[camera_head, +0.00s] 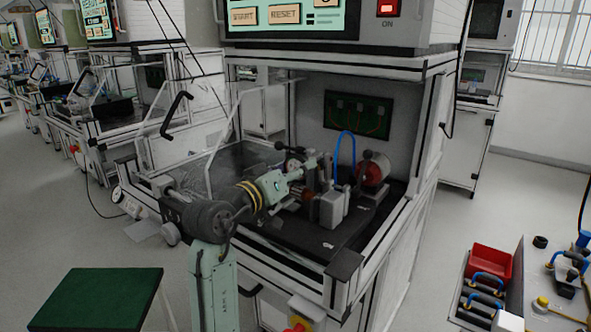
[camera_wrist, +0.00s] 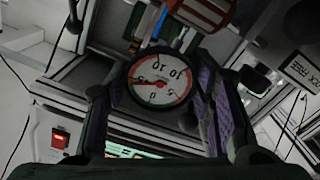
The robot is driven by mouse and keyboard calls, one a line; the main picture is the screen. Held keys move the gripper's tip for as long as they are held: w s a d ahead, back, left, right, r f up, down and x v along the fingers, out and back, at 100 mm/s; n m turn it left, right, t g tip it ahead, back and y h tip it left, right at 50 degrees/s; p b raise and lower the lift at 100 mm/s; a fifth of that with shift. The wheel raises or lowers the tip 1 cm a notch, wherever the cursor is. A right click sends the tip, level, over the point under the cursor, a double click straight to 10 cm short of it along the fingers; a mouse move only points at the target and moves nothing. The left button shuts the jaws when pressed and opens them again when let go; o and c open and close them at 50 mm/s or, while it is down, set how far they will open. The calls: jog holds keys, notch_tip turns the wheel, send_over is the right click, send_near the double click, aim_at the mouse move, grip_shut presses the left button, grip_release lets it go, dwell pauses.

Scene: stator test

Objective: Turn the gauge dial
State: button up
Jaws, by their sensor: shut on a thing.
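The gauge dial (camera_wrist: 160,80) has a white round face with a red and green scale and a dark rim. It appears rotated in the wrist view, with its numbers upside down. My gripper (camera_wrist: 158,92) has its two dark, ribbed fingers on either side of the dial and is shut on it. In the head view, my gripper (camera_head: 312,168) reaches into the open test station, over the dark base plate (camera_head: 318,238).
A red-ended motor unit (camera_head: 374,170) and a blue hose (camera_head: 345,150) stand just right of my gripper. A clear tilted cover (camera_head: 222,150) is at the left. The station's front frame and posts border the space. A green-topped stool (camera_head: 105,295) stands at the lower left.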

jog(key=shift+c, duration=1.1)
jog(key=m+b, duration=0.2)
jog(key=b, duration=0.1)
jog(key=shift+f+m, duration=0.2)
jog(key=shift+m, duration=0.2)
jog(key=m+b, duration=0.2)
jog(key=shift+m, duration=0.3)
jog(key=m+b, duration=0.3)
jog(key=m, duration=0.1)
jog(key=shift+r+m+b, duration=0.15)
jog(key=shift+m+b, duration=0.85)
jog(key=shift+m, duration=0.6)
